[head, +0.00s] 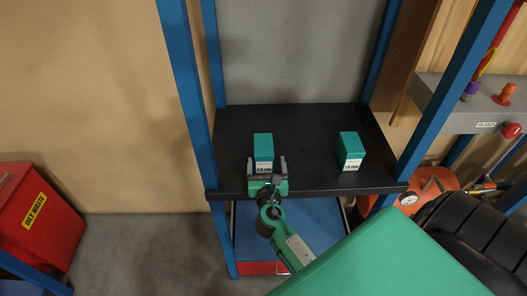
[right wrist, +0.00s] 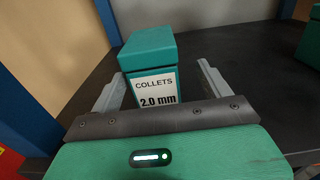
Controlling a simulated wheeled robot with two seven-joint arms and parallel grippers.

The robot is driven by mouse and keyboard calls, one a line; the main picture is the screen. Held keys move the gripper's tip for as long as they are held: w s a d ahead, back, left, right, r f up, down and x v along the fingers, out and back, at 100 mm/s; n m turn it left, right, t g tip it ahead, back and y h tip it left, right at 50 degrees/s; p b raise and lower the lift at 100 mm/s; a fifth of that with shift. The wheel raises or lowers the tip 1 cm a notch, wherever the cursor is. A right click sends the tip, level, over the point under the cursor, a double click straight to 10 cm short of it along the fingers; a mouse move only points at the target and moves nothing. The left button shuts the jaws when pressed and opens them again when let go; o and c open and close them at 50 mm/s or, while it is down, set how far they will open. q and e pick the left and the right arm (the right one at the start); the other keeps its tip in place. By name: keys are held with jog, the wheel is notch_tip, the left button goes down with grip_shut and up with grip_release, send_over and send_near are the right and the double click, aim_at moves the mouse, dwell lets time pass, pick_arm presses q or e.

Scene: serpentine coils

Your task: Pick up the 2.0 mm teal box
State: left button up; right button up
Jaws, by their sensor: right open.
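The teal box (right wrist: 150,57) with a white label reading "COLLETS 2.0 mm" stands upright on the black shelf. It also shows in the head view (head: 263,145), left of the shelf's middle. My right gripper (head: 266,165) is open in front of this box. In the right wrist view its two grey fingers (right wrist: 165,80) point toward the box, one on each side of its near part, with gaps visible. A second teal box (head: 351,151) stands on the right of the shelf. Its label is too small to read surely. My left gripper is not in view.
The black shelf (head: 308,150) is clear between the two boxes. Blue posts (head: 186,95) stand at its sides. A red oil waste bin (head: 40,220) is at far left. A grey ledge (head: 440,105) and an orange tank (head: 430,185) are at right.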

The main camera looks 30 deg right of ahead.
jog(key=shift+w+d+r+p, duration=0.2)
jog(key=shift+w+p, duration=0.15)
jog(key=shift+w, duration=0.3)
jog(key=p+x, duration=0.1)
jog(key=x, duration=0.2)
jog(key=shift+w, duration=0.35)
jog(key=shift+w+d+f, duration=0.1)
jog(key=shift+w+f, duration=0.05)
jog(key=shift+w, duration=0.05)
jog(key=c, duration=1.1)
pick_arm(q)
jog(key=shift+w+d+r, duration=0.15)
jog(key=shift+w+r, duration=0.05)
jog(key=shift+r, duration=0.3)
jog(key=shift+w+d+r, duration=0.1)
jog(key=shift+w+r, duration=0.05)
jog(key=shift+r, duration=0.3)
pick_arm(e)
jog(key=shift+c, duration=0.5)
